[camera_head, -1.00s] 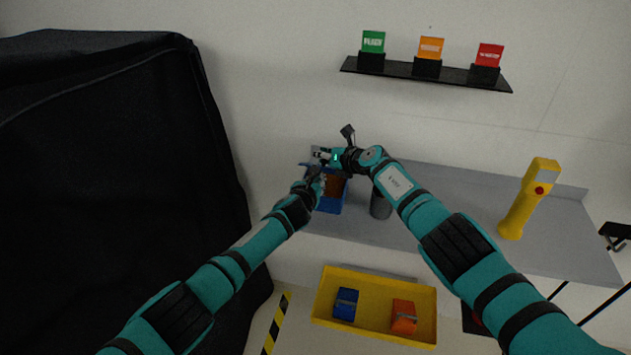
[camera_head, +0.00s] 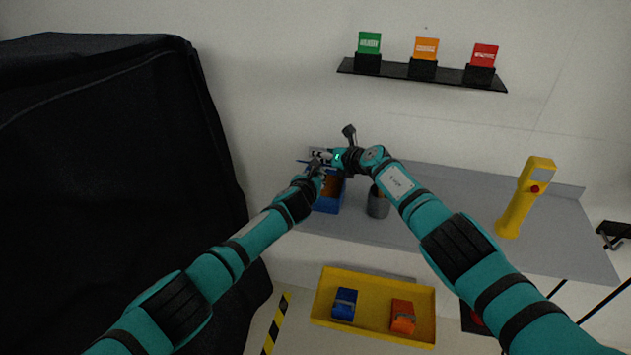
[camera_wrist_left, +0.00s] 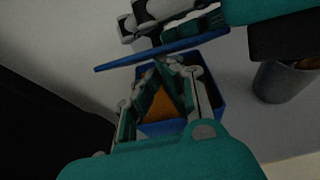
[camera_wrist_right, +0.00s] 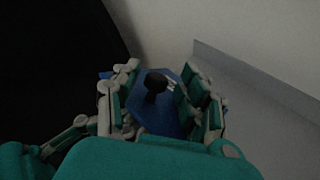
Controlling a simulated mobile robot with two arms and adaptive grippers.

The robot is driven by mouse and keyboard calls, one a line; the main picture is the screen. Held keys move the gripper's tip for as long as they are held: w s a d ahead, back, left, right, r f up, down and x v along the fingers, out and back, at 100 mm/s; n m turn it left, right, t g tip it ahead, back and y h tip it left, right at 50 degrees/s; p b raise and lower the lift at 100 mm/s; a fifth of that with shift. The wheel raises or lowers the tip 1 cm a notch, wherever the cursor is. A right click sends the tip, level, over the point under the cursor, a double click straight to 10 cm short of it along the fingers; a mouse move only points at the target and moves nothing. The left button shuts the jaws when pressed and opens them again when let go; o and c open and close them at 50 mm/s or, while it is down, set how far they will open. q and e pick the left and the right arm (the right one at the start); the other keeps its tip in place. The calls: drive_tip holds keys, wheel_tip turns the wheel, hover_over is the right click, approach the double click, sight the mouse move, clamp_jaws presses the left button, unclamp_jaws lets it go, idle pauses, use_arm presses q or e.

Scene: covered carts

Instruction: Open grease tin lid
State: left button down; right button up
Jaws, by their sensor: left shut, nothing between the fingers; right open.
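The blue grease tin (camera_head: 327,205) stands on the grey shelf with orange-brown grease (camera_wrist_left: 160,106) showing inside. Its flat blue lid (camera_wrist_left: 160,53) is raised at a tilt above the opening in the left wrist view. In the right wrist view a black knob (camera_wrist_right: 156,84) stands on the lid's blue face (camera_wrist_right: 160,115). My right gripper (camera_wrist_right: 157,75) is open, its fingers either side of the knob; contact cannot be told. My left gripper (camera_wrist_left: 172,64) is shut and empty, its tips over the tin just under the lid. It also shows in the head view (camera_head: 318,166).
A grey cup (camera_head: 377,207) stands close right of the tin. A yellow handheld device (camera_head: 523,200) stands farther right on the grey shelf (camera_head: 450,215). A yellow tray (camera_head: 375,335) with blue and orange items lies below. A black shelf (camera_head: 422,76) holds coloured cards. A black-covered cart fills the left.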

use_arm(q)
drive_tip(key=shift+d+r, duration=0.15)
drive_tip(key=shift+r, duration=0.1)
use_arm(e)
drive_tip(key=shift+s+a+f, duration=0.1)
drive_tip(key=shift+f, duration=0.05)
